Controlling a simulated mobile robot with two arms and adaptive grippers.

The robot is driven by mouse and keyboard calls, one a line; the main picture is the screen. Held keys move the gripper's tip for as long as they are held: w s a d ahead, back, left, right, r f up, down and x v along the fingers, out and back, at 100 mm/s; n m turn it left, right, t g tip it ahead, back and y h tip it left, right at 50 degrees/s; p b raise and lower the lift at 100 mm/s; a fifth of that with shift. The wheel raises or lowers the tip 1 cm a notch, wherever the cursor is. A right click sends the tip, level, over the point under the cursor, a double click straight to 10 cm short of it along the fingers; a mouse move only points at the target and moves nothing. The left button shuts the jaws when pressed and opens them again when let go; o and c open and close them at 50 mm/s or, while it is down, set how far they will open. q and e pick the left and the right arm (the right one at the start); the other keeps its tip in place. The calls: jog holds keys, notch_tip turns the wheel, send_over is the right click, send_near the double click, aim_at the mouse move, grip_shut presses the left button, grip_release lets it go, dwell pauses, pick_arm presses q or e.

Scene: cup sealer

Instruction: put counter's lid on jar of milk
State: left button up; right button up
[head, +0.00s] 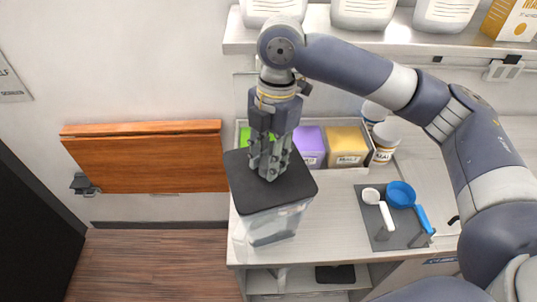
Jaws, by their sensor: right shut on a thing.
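My right gripper (269,172) comes down from above and is shut on the dark square lid (295,188), near the lid's middle. The exact grip point is hidden by the fingers. The lid lies over the top of a clear square jar (272,226) at the counter's front left corner, and hides its mouth. From this angle I cannot tell whether the lid rests on the rim or hovers just above it. The jar's contents look pale near the bottom. My left gripper is not in view.
Behind the jar is a tray with a green, a purple (310,143) and a yellow box (346,147). White tubs (386,138) stand to its right. A dark mat (378,238) holds a white scoop (371,196) and a blue scoop (401,194). A wooden flap (150,165) is at left.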

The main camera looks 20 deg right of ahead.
jog(key=shift+f, duration=0.4)
dwell(0.5)
jog(key=o, duration=1.2)
jog(key=shift+o, duration=0.2)
jog(key=o, duration=0.4)
jog(key=shift+o, duration=0.2)
jog(key=shift+r, duration=0.15)
jog(key=shift+r, duration=3.4)
